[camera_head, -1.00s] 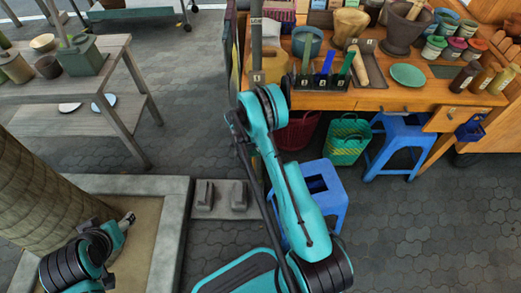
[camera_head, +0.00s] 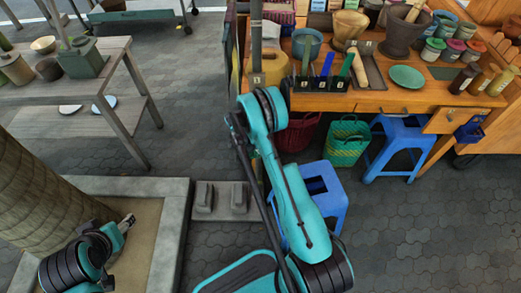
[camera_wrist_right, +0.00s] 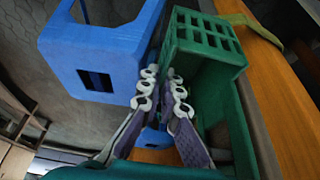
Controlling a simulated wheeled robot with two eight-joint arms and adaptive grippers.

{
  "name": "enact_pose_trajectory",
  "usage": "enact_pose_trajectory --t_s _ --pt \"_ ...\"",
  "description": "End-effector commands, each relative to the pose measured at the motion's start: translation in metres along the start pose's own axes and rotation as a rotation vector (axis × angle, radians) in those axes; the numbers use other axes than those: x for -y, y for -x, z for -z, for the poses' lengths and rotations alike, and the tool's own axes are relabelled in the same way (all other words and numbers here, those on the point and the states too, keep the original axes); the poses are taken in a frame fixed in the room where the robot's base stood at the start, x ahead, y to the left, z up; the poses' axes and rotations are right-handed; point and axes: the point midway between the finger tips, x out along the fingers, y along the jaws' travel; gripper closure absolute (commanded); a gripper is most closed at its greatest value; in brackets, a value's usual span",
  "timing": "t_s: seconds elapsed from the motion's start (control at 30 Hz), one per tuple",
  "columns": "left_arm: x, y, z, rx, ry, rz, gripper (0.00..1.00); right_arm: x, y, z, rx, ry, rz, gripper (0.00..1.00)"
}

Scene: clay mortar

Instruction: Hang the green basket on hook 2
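The green basket (camera_head: 347,141) stands on the ground under the front of the wooden table, right of a dark red basket. Small numbered labels (camera_head: 304,84) show along the table; I cannot tell which marks hook 2. My right arm reaches up toward the table, and its gripper is hidden in the head view. In the right wrist view my right gripper (camera_wrist_right: 162,76) has its fingers apart with nothing seen between them. A green slotted object (camera_wrist_right: 205,42) lies just beyond the right finger; I cannot tell whether it is the basket. My left gripper (camera_head: 127,222) is low at left, empty.
Blue stools stand below the table, one near my right arm (camera_head: 322,190) and one farther right (camera_head: 402,145). The table (camera_head: 430,98) holds pots, jars and a green plate (camera_head: 407,77). The paving at lower right is clear. A concrete-edged planter (camera_head: 170,235) lies at left.

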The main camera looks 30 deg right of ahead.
Motion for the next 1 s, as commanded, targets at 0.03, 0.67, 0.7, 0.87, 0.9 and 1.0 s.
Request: enact_pose_trajectory --t_s 0.03,0.67,0.7,0.87,0.9,1.0 --pt "0.0 0.0 0.0 0.0 0.0 0.0 0.45 0.005 0.0 0.001 -0.002 -0.001 0.014 1.0" --pt "0.0 0.0 0.0 0.0 0.0 0.0 0.45 0.003 0.019 0.0 0.0 0.002 0.01 0.71" --pt "0.0 0.0 0.0 0.0 0.0 0.0 0.45 0.003 0.027 0.0 0.0 0.002 0.01 0.71" --pt "0.0 0.0 0.0 0.0 0.0 0.0 0.45 0.002 0.063 0.0 -0.001 0.001 0.01 0.71" --pt "0.0 0.0 0.0 0.0 0.0 0.0 0.45 0.003 0.072 0.0 -0.001 0.002 0.01 0.71" --pt "0.0 0.0 0.0 0.0 0.0 0.0 0.45 0.003 0.091 0.0 -0.001 0.001 0.011 0.71"
